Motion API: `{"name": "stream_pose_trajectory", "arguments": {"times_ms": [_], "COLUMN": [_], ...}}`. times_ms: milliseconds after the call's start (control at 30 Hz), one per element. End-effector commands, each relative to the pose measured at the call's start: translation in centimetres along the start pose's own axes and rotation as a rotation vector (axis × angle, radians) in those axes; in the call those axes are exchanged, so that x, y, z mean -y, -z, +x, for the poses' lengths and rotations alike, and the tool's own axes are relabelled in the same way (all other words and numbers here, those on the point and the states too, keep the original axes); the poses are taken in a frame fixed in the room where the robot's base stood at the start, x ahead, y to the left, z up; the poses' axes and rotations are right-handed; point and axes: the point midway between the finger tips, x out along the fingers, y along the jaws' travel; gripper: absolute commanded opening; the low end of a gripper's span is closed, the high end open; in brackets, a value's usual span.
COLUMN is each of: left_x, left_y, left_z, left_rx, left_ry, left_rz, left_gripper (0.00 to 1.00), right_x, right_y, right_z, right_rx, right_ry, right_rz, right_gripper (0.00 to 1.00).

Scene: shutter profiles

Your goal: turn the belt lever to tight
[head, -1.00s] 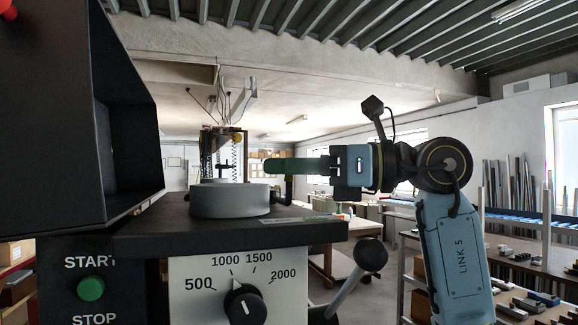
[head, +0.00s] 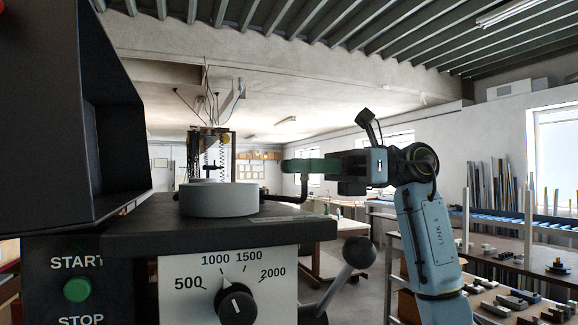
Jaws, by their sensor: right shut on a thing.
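The belt lever (head: 303,187) is a thin black bent rod. It runs out to the right beside the round grey housing (head: 222,200) on top of the machine, then turns upright. My right gripper (head: 298,166) comes in from the right with its dark green fingers level. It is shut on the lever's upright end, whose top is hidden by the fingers. Any tight or loose marking is too small or hidden to read. My left gripper is not in view.
The machine's front carries a green start button (head: 78,290) and a black speed knob (head: 236,306). A large black hood (head: 60,120) stands at the left. A ball-ended handle (head: 357,252) sticks out below my right arm. Benches with parts stand at the right.

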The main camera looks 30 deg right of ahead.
Motion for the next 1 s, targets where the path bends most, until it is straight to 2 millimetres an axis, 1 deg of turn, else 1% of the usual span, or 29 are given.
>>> {"name": "stream_pose_trajectory", "arguments": {"times_ms": [100,133,267,533,667,767,1000], "left_x": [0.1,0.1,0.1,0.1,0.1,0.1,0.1], "left_y": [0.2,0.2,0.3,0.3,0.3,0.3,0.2], "left_z": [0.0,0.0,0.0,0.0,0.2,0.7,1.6], "left_rx": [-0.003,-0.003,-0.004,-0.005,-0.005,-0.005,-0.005], "left_ry": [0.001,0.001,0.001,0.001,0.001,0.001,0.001], "left_rz": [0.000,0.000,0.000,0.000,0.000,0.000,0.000], "left_gripper": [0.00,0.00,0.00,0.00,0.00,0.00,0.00], "right_x": [0.1,0.1,0.1,0.1,0.1,0.1,0.1], "right_y": [0.0,0.0,0.0,0.0,0.0,0.1,0.1], "right_z": [0.0,0.1,0.2,0.2,-0.6,-2.1,-7.6], "right_rx": [0.000,0.000,0.000,0.000,0.000,0.001,0.001], "right_ry": [0.001,0.001,-0.001,-0.002,0.000,0.003,0.004], "right_rz": [-0.001,-0.001,-0.001,-0.001,0.000,0.001,0.001], "right_gripper": [0.00,0.27,0.44,0.45,0.45,0.45,0.45]}}
